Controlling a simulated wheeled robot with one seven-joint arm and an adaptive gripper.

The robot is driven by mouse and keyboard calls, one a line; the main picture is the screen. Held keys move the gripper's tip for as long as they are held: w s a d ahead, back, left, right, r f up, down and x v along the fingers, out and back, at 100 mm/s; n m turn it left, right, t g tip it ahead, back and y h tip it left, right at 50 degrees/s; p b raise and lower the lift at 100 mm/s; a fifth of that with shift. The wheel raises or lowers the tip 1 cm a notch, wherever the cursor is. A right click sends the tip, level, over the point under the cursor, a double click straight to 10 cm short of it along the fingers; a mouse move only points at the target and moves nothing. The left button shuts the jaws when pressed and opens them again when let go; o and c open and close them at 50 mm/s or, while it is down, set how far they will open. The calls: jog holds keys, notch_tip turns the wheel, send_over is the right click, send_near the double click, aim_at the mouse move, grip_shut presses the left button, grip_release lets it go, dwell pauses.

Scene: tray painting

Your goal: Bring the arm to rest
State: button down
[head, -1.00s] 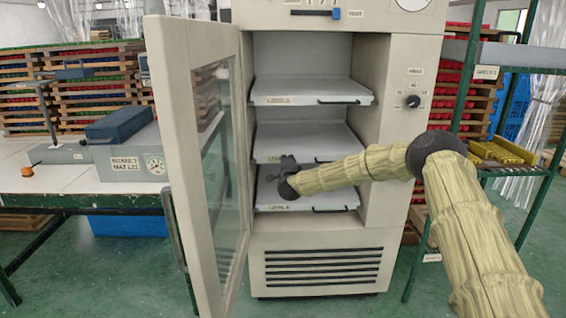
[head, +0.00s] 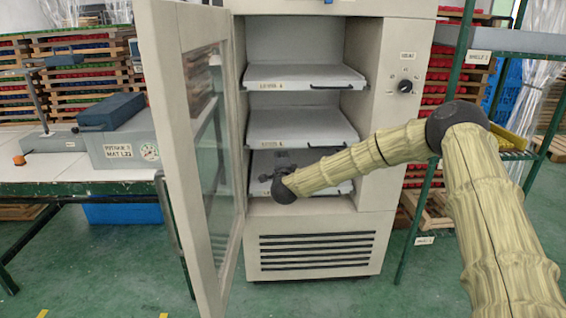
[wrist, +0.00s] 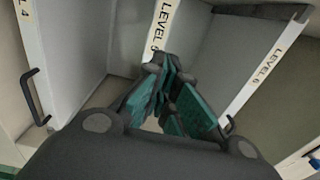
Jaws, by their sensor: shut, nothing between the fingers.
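My arm comes in from the right side of the head view, and my gripper (head: 278,168) is in front of the lowest visible shelf (head: 262,188) of the cream cabinet (head: 312,228). In the wrist view my gripper (wrist: 168,95) is shut, with its teal finger pads close together and nothing held. Shelf fronts marked with level labels (wrist: 255,85) lie beyond the fingers there. Part of the lowest shelf is hidden behind my arm and gripper.
The cabinet's glass door (head: 190,150) stands wide open just left of my gripper. A bench with a grey box (head: 125,150) is at the left. A green-framed rack (head: 445,110) stands at the right. The green floor in front is clear.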

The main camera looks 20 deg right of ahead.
jog(key=s+a+f+n+g+y, duration=0.2)
jog(key=s+a+f+n, duration=0.2)
jog(key=s+a+f, duration=0.5)
jog(key=s+a+f+n+g+y, duration=0.2)
jog(key=s+a+f+n+y, duration=0.15)
jog(key=s+f, duration=0.6)
jog(key=s+a+f+n+g, duration=0.3)
jog(key=s+f+n+g, duration=0.35)
jog(key=s+f, duration=1.3)
jog(key=s+d+f+n+g, duration=0.1)
jog(key=s+d+n+g, duration=0.15)
jog(key=s, duration=0.85)
jog(key=s+d+f+n+g, duration=0.2)
jog(key=s+d, duration=0.1)
jog(key=s, duration=0.8)
jog(key=s+d+f+n+g, duration=0.1)
jog(key=s+d+n+g, duration=0.15)
jog(key=s, duration=0.85)
notch_tip(320, 180, up, 14)
jog(key=p, duration=1.3)
jog(key=shift+w+f+h+p, duration=0.25)
jog(key=shift+w+h+p, duration=0.1)
jog(key=shift+h, duration=0.1)
